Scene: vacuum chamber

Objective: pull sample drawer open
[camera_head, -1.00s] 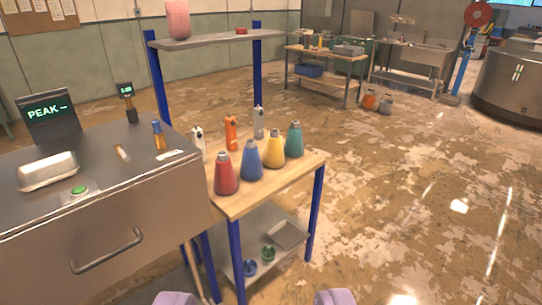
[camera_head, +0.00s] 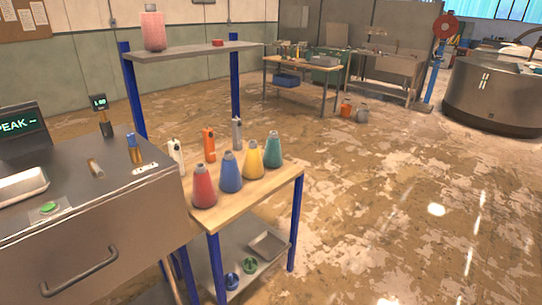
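The sample drawer (camera_head: 130,235) is a grey metal front on the cabinet at the lower left. Its dark bar handle (camera_head: 80,271) runs across the front near the bottom left of the picture. The drawer front looks flush under the cabinet top, with no gap showing. My gripper is not in view, so I cannot see whether it is open or shut.
A green button (camera_head: 49,208), a tray (camera_head: 20,186) and a PEAK display (camera_head: 22,125) sit on the cabinet top. A wooden-topped bench (camera_head: 262,190) with several coloured flasks stands just right of the cabinet. Open floor (camera_head: 390,220) lies further right.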

